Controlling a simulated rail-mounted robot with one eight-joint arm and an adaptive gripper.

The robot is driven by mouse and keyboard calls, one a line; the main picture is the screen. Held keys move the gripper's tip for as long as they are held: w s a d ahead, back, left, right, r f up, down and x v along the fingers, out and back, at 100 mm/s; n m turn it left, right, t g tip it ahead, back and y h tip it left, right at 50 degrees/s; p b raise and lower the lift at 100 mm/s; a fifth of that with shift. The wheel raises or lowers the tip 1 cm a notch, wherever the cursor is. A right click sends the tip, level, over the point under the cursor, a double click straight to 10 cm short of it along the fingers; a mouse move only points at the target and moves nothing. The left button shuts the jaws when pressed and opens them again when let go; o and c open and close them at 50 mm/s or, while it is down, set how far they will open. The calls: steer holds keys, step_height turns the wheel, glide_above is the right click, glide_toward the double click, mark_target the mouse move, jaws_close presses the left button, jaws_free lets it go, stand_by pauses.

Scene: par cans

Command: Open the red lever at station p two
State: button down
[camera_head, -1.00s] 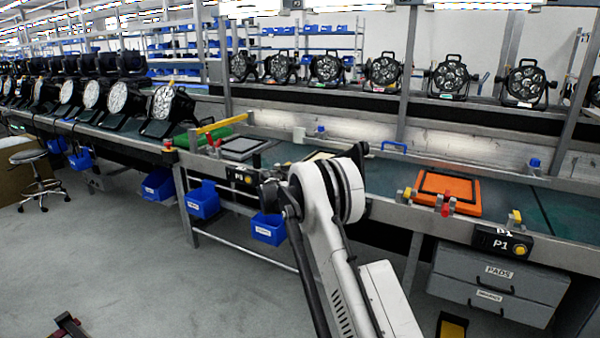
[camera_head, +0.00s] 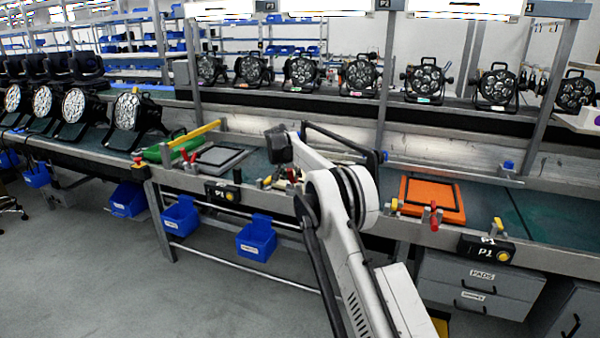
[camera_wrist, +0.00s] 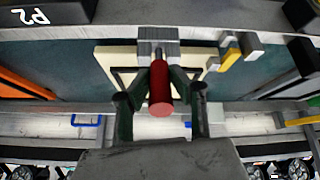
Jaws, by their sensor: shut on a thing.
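In the wrist view the red lever (camera_wrist: 160,92) shows as a short red cylinder end-on, on a grey metal bracket in front of a cream plate (camera_wrist: 118,55). My gripper (camera_wrist: 161,82) has one dark finger on each side of it and is shut on it. An upside-down P2 label (camera_wrist: 30,16) is at the top left. In the head view a bit of the red lever (camera_head: 291,175) shows below my wrist, at the bench's front edge. My gripper's fingers are too small and hidden to make out there.
A yellow-topped clamp (camera_wrist: 230,52) stands close beside the lever in the wrist view. In the head view, an orange plate (camera_head: 432,198) with another red lever (camera_head: 434,216) is to the right. A grey plate (camera_head: 216,157) is to the left. Blue bins (camera_head: 257,238) hang below the bench.

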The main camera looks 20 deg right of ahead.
steer(key=shift+w+d+r+g+p, duration=0.15)
steer(key=shift+w+g+p, duration=0.05)
steer(key=shift+g+p, duration=0.1)
stand_by(0.4)
steer(key=c, duration=1.5)
jaws_free()
steer(key=shift+c, duration=0.2)
steer(key=v, duration=1.2)
steer(key=shift+d, duration=0.2)
steer(key=shift+r, duration=0.1)
